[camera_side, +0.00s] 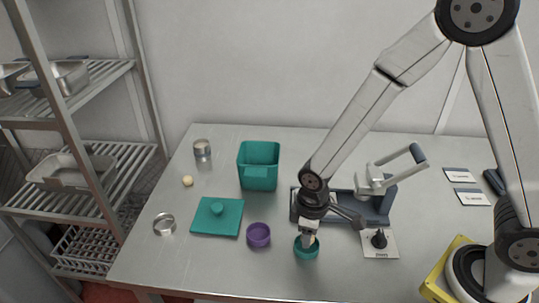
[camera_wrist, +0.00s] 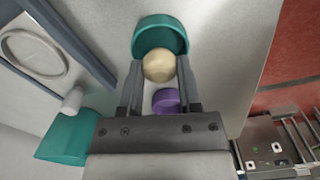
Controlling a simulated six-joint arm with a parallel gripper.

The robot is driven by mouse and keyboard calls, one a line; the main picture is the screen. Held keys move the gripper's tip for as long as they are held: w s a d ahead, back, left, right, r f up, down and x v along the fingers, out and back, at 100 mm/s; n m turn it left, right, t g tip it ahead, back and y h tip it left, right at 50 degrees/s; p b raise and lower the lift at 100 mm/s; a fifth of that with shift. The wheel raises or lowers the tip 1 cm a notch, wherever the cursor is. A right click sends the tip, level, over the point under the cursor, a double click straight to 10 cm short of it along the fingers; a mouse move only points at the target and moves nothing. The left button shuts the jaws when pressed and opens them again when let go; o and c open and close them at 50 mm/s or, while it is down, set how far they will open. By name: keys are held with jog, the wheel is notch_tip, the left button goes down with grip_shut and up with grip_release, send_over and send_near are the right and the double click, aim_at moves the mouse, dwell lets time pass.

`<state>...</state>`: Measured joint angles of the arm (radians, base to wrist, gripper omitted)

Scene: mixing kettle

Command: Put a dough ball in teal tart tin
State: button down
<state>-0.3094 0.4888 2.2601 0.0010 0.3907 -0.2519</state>
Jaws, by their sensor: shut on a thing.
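My gripper (camera_side: 308,236) points down at the teal tart tin (camera_side: 306,253) near the front of the table. In the wrist view its fingers (camera_wrist: 160,85) are shut on a pale dough ball (camera_wrist: 159,65). The ball overlaps the near rim of the teal tin (camera_wrist: 150,24); I cannot tell whether it is above the tin or inside it. A purple tart tin (camera_side: 259,236) stands to the left of the teal one, and it also shows between my fingers in the wrist view (camera_wrist: 166,103). Another dough ball (camera_side: 187,181) lies at the table's left.
A teal bin (camera_side: 258,170) and a teal lid (camera_side: 217,217) stand left of my arm. A metal ring (camera_side: 164,224) and a metal cup (camera_side: 202,150) are further left. A grey press with a handle (camera_side: 402,165) stands close behind my gripper, a black-knobbed plate (camera_side: 380,248) to its right.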

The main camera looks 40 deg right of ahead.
jog(key=shift+f, duration=0.4)
dwell(1.1)
grip_release()
jog(key=shift+r, duration=0.1)
dwell(0.3)
jog(key=shift+r, duration=3.45)
